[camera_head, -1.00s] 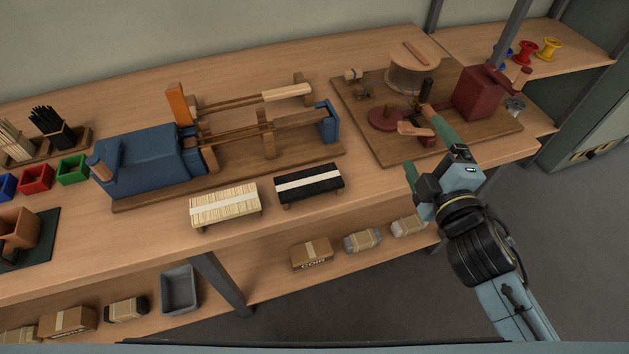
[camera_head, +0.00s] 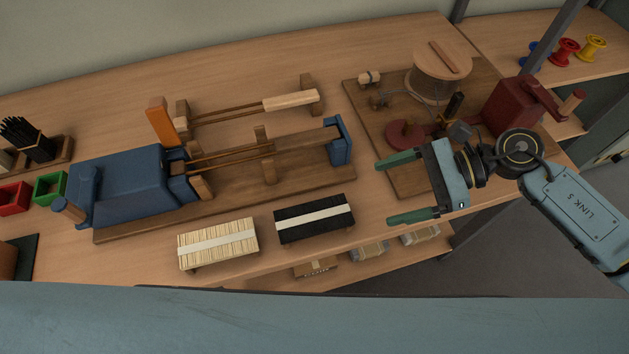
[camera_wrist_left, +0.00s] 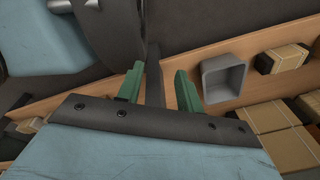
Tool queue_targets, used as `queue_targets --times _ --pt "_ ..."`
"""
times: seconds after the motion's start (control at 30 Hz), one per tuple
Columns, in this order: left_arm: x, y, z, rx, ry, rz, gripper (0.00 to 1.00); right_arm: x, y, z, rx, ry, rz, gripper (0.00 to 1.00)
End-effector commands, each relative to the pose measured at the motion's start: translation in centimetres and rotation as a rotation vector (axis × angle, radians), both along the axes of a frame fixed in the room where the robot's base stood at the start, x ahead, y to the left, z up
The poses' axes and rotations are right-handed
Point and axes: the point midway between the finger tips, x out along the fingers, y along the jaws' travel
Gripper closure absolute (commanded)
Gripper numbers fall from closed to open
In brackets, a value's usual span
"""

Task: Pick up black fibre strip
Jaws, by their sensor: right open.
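The black fibre strip (camera_head: 295,231) is a flat black bundle with a pale band across it, lying on a low wooden stand at the bench's front edge. A similar cream fibre strip (camera_head: 217,255) lies to its left. My right gripper (camera_head: 387,191) is open and empty, its green fingers pointing left, to the right of the black strip and apart from it. My left gripper (camera_wrist_left: 158,87) shows only in the left wrist view, with its green fingers apart and nothing between them, over the lower shelf area.
A blue machine (camera_head: 128,184) on a wooden base stands behind the strips. A winding device with a dark red box (camera_head: 518,103) stands right of it, near my right arm. In the left wrist view a grey bin (camera_wrist_left: 223,78) sits on the shelf among wrapped packets (camera_wrist_left: 283,59).

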Motion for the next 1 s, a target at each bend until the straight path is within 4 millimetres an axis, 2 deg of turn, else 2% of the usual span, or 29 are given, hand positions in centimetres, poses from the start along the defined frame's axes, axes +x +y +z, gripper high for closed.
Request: queue_targets --times 0.03,0.1,0.17,0.3,0.43,0.57,0.67,0.8,1.0 --pt "0.7 -0.1 0.1 -0.002 -0.012 -0.001 0.64 -0.2 0.2 -0.2 -0.003 0.001 0.006 0.13" --pt "0.7 -0.1 0.1 -0.002 -0.012 -0.001 0.64 -0.3 0.8 -0.5 -0.004 0.001 0.009 0.13" --pt "-0.4 -0.1 0.1 -0.001 0.003 0.000 0.64 -0.4 1.8 -0.9 -0.002 0.001 0.010 0.13" --pt "-3.9 0.1 0.0 0.004 0.060 0.003 0.64 -0.7 4.3 -2.1 0.000 0.002 0.009 0.13" --pt "-5.3 0.2 0.0 0.005 0.080 0.003 0.64 -0.9 6.2 -3.1 -0.001 0.001 0.007 0.13" --pt "-4.6 0.1 0.1 0.003 0.069 0.004 0.64 -1.0 7.1 -3.5 -0.002 0.001 0.006 0.13" --pt "-3.4 -0.1 0.2 0.001 0.051 0.004 0.64 -1.1 7.7 -3.8 -0.001 0.002 0.007 0.13" --pt "-2.2 -0.3 0.4 -0.004 0.032 0.004 0.64 -1.6 9.4 -4.8 0.001 0.004 0.007 0.13" --pt "-2.2 -0.6 0.4 -0.007 0.030 0.006 0.64 -1.8 11.5 -5.9 -0.001 0.002 0.005 0.13"
